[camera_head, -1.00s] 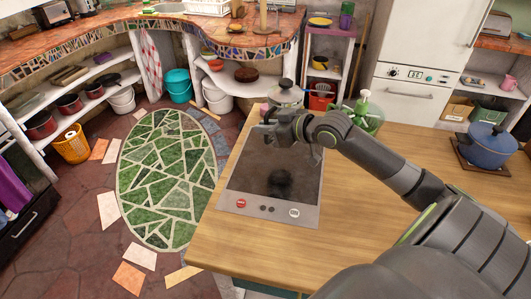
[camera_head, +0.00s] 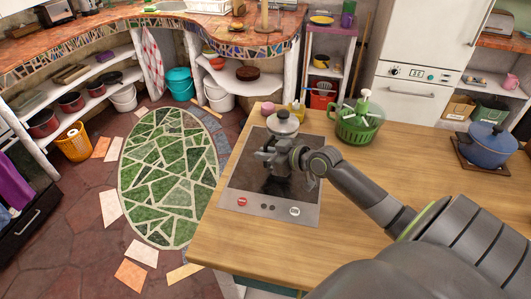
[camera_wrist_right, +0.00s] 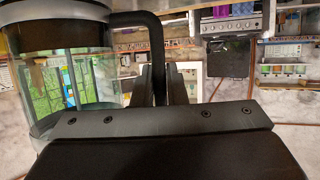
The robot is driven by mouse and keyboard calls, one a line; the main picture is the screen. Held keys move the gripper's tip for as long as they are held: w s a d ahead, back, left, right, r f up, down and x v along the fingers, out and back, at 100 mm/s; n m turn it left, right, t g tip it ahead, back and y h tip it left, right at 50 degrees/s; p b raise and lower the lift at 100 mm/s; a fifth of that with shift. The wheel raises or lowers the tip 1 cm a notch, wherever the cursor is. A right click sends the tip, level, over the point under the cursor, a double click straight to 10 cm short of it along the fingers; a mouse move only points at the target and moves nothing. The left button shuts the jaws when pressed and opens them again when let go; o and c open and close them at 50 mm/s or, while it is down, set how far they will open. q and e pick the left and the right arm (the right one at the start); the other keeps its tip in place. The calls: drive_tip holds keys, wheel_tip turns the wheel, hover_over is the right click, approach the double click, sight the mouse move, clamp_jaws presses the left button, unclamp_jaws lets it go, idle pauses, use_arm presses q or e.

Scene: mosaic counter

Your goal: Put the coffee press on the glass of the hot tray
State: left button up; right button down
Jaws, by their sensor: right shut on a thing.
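The coffee press (camera_head: 283,123) has a metallic lid with a dark knob and shows upright behind my right gripper (camera_head: 268,158). In the right wrist view its clear glass body (camera_wrist_right: 95,80) stands at the left. The fingers of my right gripper (camera_wrist_right: 160,88) are shut on its black handle (camera_wrist_right: 152,30). The hot tray (camera_head: 240,178) is a dark glass plate with a grey control strip at the front. The press is over its glass, with a dark reflection below. My gripper hides the press's base, so I cannot tell whether it touches the glass. My left gripper is out of view.
A green basket (camera_head: 357,130) with a pump bottle stands right of the tray's far end. A pink cup (camera_head: 267,108) and a yellow item (camera_head: 296,110) are behind the press. A blue pot (camera_head: 487,145) sits at the far right.

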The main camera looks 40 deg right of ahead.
drive_tip(key=c, duration=1.5)
unclamp_jaws()
drive_tip(key=shift+o, duration=0.2)
drive_tip(key=shift+s+r, duration=0.1)
drive_tip(key=shift+s+d+r, duration=0.1)
drive_tip(key=shift+s+d, duration=0.1)
drive_tip(key=shift+s, duration=0.15)
drive_tip(key=v, duration=1.1)
drive_tip(key=shift+p, duration=0.45)
drive_tip(key=shift+a+r, duration=0.1)
